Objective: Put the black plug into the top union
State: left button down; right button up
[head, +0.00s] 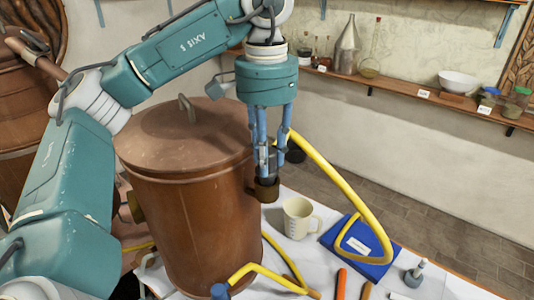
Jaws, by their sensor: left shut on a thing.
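My left gripper (268,176) comes down from above with its blue fingers close together, beside the upper right side of the copper vessel. It is shut on a small dark piece, which looks like the black plug (271,160) and is mostly hidden by the fingers. Just below the fingertips is a short brass fitting (267,190), apparently the top union, at the vessel's side. I cannot tell whether the plug touches it. My right gripper is not in view.
The lidded copper vessel (200,220) fills the middle. A yellow hose (345,188) arches close behind the gripper. On the white-covered table are a cream mug (299,218), a blue book (375,262) and orange sticks (340,284). A wall shelf (400,88) holds glassware.

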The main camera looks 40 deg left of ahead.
pick_arm(q)
jog(key=shift+f, duration=0.35)
dwell(0.8)
jog(key=shift+f, duration=0.6)
dwell(1.6)
jog(key=c, duration=1.3)
grip_release()
jog(key=shift+r, duration=0.1)
jog(key=shift+r+p, duration=1.05)
jog(key=shift+r, duration=2.35)
